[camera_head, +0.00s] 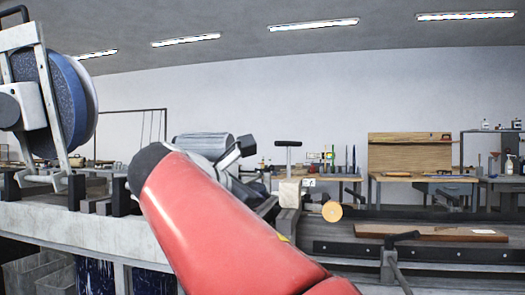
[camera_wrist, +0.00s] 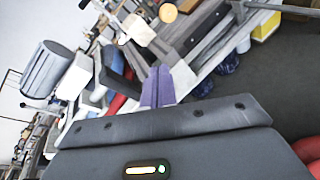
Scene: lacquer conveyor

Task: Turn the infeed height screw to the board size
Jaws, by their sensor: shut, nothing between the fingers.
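In the head view a black T-shaped handle (camera_head: 287,144) stands upright on a post above a cream block (camera_head: 290,193). I take it to be the height screw, but I cannot be sure. A round tan wheel (camera_head: 332,211) sits just right of the block. A brown board (camera_head: 432,232) lies flat on the machine bed at right. In the wrist view my gripper (camera_wrist: 159,70) has its two fingers together and empty, pointing toward the machine. The cream block (camera_wrist: 139,30) and the wheel (camera_wrist: 168,12) lie beyond the fingertips. My red arm hides much of the machine in the head view.
A large blue reel (camera_head: 72,100) on a metal frame stands at left. A grey cylinder (camera_head: 203,143) sits behind my arm and also shows in the wrist view (camera_wrist: 47,70). A black lever (camera_head: 402,237) sticks out at the front of the bed. Workbenches (camera_head: 420,178) line the back wall.

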